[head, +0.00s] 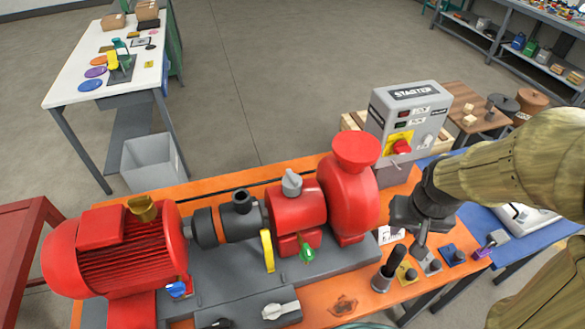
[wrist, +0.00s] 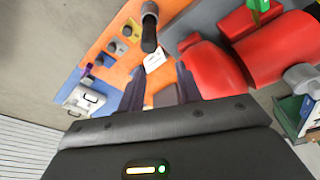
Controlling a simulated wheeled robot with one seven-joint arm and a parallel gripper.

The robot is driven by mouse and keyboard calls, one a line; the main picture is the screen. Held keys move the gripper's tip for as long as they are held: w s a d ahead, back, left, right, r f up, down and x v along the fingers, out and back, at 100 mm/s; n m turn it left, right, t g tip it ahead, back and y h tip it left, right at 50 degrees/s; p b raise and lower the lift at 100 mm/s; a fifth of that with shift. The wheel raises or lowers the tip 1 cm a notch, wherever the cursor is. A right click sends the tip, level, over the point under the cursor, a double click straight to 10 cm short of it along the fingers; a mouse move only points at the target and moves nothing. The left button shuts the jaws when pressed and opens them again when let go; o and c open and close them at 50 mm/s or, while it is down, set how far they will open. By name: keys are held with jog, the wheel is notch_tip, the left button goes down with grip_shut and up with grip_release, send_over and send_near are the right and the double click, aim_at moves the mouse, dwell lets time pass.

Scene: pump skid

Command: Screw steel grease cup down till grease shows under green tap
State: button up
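The steel grease cup (head: 291,184) is a grey winged cap on top of the red bearing housing (head: 297,208). It also shows at the right edge of the wrist view (wrist: 302,77). The green tap (head: 307,254) is low on the front of that housing, and its tip shows at the top of the wrist view (wrist: 262,6). I cannot make out any grease at the tap. My gripper (head: 420,236) is right of the red pump, apart from the cup. In the wrist view its two fingers (wrist: 158,82) stand apart with nothing held between them.
The red pump volute with its funnel (head: 355,150) stands between my gripper and the cup. The grey starter box (head: 405,115) is behind my gripper. A dark upright cylinder (head: 388,270) and several small coloured blocks (head: 430,263) are on the orange bench. A yellow lever (head: 267,250) hangs left of the tap.

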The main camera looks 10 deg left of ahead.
jog(key=w+a+r+n+p, duration=0.2)
jog(key=w+a+r, duration=0.4)
jog(key=w+a, duration=0.15)
notch_tip(320, 180, up, 12)
jog(key=n+g+p, duration=0.1)
jog(key=n+g, duration=0.1)
jog(key=n, duration=0.3)
send_over(292, 174)
jog(key=shift+f, duration=0.1)
notch_tip(292, 174, down, 17)
jog(key=p, duration=0.4)
jog(key=shift+f, duration=0.2)
